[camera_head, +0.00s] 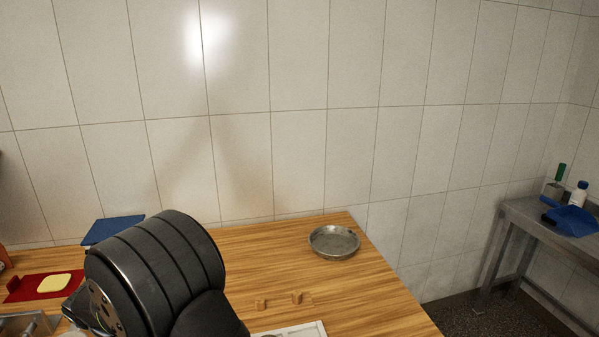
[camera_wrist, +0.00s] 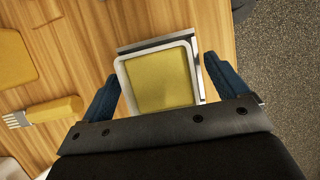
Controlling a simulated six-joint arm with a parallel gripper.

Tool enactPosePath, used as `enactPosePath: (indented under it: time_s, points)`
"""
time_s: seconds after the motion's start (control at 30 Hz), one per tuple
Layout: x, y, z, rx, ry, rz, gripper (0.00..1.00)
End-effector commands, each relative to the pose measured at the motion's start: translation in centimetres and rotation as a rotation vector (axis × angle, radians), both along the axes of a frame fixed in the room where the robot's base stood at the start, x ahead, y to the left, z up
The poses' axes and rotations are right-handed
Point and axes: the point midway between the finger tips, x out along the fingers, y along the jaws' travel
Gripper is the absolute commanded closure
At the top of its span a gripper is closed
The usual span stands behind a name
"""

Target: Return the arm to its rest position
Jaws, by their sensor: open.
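My gripper (camera_wrist: 161,68) is open in the wrist view, with its two blue fingers spread wide. A yellow pad or panel (camera_wrist: 160,78) in a white-rimmed square frame shows between and beyond the fingers. A grey metal edge shows behind the frame. I cannot tell how far below the fingers it lies. In the head view my dark arm fills the lower left, over the table, and hides part of it. My fingers are not clearly visible there.
The wooden table (camera_head: 380,290) holds a round metal dish (camera_head: 334,241), two small wooden pegs (camera_head: 297,297), a blue board (camera_head: 114,229) and a red tray (camera_head: 22,292). A yellow-handled brush (camera_wrist: 55,110) lies left in the wrist view. A metal side table (camera_head: 535,222) stands right.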

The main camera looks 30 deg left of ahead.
Motion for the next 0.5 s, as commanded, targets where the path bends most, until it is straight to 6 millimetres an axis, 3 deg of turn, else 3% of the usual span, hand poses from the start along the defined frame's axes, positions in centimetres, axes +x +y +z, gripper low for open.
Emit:
enactPosePath:
  time_s: [0.1,0.37,0.5]
  points:
    - [0.0,0.1,2.9,0.006,0.000,0.001,0.09]
    - [0.0,0.1,8.1,0.005,-0.001,0.001,0.09]
    - [2.6,-0.3,7.8,0.001,0.000,-0.002,0.09]
